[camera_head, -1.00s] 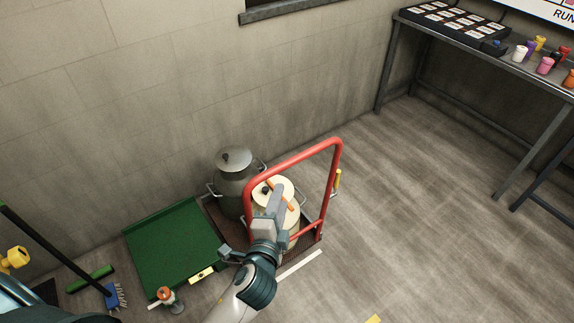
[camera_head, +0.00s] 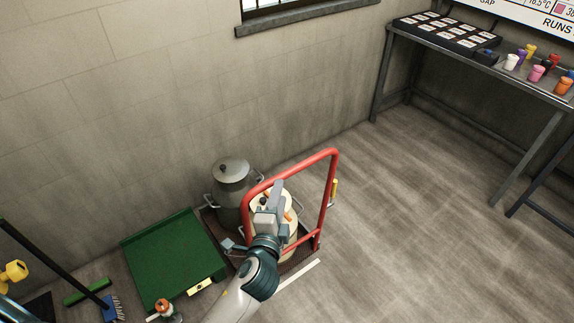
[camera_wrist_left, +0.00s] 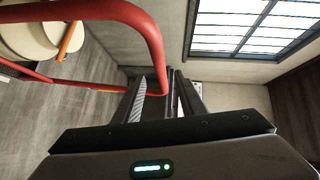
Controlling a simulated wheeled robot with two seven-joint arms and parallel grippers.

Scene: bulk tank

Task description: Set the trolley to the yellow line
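The trolley has a red tube handle (camera_head: 333,165) and a dark deck (camera_head: 302,257). It carries a grey lidded can (camera_head: 231,185) and a cream lidded pot (camera_head: 289,245), partly hidden by my arm. My left gripper (camera_head: 279,187) is close to the handle's upper left part. In the left wrist view the fingers (camera_wrist_left: 160,92) stand apart, with part of the red tube (camera_wrist_left: 152,45) showing through the gap. Contact with the tube cannot be told. My right gripper is not in view. No yellow floor line shows now.
A green platform (camera_head: 172,262) stands left of the trolley, by the wall. A white floor strip (camera_head: 300,274) lies at its front. A brush (camera_head: 108,304) and green block (camera_head: 88,291) lie at left. A bench (camera_head: 480,55) stands at right. Floor between is clear.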

